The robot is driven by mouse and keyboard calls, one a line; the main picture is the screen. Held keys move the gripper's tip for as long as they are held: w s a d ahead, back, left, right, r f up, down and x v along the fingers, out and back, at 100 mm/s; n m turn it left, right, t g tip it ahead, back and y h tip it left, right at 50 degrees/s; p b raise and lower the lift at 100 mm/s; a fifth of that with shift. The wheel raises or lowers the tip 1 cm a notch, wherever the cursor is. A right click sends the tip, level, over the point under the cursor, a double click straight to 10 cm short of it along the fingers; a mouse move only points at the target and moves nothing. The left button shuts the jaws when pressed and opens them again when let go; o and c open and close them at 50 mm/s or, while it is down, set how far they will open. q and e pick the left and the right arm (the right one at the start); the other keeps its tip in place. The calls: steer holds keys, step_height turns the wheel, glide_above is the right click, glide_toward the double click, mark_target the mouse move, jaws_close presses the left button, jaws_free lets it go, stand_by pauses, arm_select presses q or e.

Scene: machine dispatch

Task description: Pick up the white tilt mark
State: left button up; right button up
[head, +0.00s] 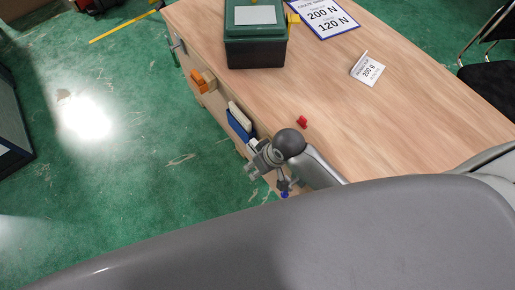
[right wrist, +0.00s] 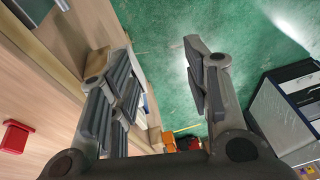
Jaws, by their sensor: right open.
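My right gripper (head: 267,176) is at the table's near left edge in the head view, low beside its side face. It is open, and its two fingers stand wide apart in the right wrist view (right wrist: 160,55) with nothing between them. A small white piece (head: 254,145) shows at the table's side just above the gripper, and a white piece with a blue one (head: 240,118) sits farther along. I cannot tell which white piece is the tilt mark. In the right wrist view, the left finger partly hides the pieces along the side. My left gripper is not in view.
The wooden table (head: 340,90) holds a dark green box (head: 256,45), a force sign (head: 322,16), a 200 g card (head: 368,70) and a small red piece (head: 302,122). An orange piece (head: 203,81) sits on the table's side. The green floor (head: 130,180) at left is mostly clear.

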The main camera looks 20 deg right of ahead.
steer(key=w+a+r+n+g, duration=0.1)
steer(key=w+a+r, duration=0.15)
steer(key=w, duration=0.25)
steer(key=w+d+h, duration=0.1)
steer(key=w+d+g, duration=0.1)
steer(key=d, duration=0.1)
steer(key=w+d+f+h, duration=0.1)
steer(key=w+d, duration=0.1)
steer(key=shift+w+d+f+g+h, duration=0.1)
steer(key=shift+d+g+h, duration=0.05)
steer(key=shift+g+h, duration=0.15)
steer(key=shift+w+a+f+p, duration=0.1)
steer(key=shift+a+f+p, duration=0.1)
steer(key=shift+f, duration=1.4)
steer(key=shift+a+f+p, duration=0.1)
steer(key=shift+f+p, duration=0.05)
steer(key=shift+f, duration=1.4)
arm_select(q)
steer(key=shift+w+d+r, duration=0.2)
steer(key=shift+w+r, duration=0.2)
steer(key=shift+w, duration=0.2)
arm_select(e)
steer(key=shift+c, duration=0.4)
jaws_close()
